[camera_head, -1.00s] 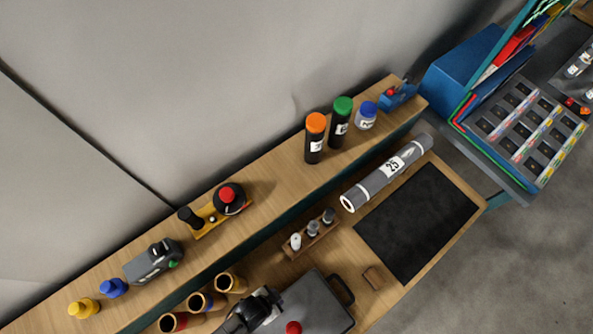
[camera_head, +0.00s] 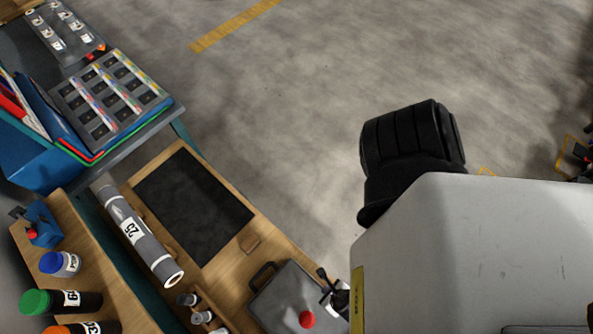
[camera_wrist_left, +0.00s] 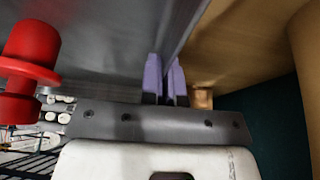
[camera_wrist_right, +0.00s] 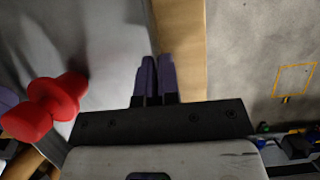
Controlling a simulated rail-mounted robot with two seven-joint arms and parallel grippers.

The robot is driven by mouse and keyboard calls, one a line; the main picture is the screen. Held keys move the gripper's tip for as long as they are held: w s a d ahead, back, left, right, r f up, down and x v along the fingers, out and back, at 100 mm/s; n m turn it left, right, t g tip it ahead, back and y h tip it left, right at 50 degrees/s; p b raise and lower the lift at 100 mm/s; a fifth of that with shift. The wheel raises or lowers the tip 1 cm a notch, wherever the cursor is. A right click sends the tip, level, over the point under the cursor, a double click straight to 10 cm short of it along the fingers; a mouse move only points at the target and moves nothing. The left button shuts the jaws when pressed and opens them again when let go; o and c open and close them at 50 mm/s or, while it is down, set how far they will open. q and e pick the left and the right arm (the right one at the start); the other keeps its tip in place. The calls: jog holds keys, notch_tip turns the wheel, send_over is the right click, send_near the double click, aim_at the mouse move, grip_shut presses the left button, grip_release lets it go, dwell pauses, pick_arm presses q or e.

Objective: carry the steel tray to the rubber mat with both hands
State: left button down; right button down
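The steel tray (camera_head: 280,306) is a grey tray with a dark handle at its end facing the mat, low in the head view. A red knob-shaped piece (camera_head: 306,319) stands on it. The black rubber mat (camera_head: 193,205) lies bare on the bench beyond the tray. My right gripper (camera_head: 330,290) is at the tray's right edge; in the right wrist view its purple fingers (camera_wrist_right: 157,75) are closed on the tray's rim. In the left wrist view my left fingers (camera_wrist_left: 166,78) are closed about the tray's edge. I cannot tell whether the tray is lifted.
A grey roll marked 25 (camera_head: 140,236) lies left of the mat. A rack with small bottles (camera_head: 200,316) stands left of the tray. A parts bin (camera_head: 110,95) is beyond the bench.

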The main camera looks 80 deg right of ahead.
pick_arm(q)
jog(key=shift+r, duration=0.15)
pick_arm(e)
jog(key=shift+r, duration=0.1)
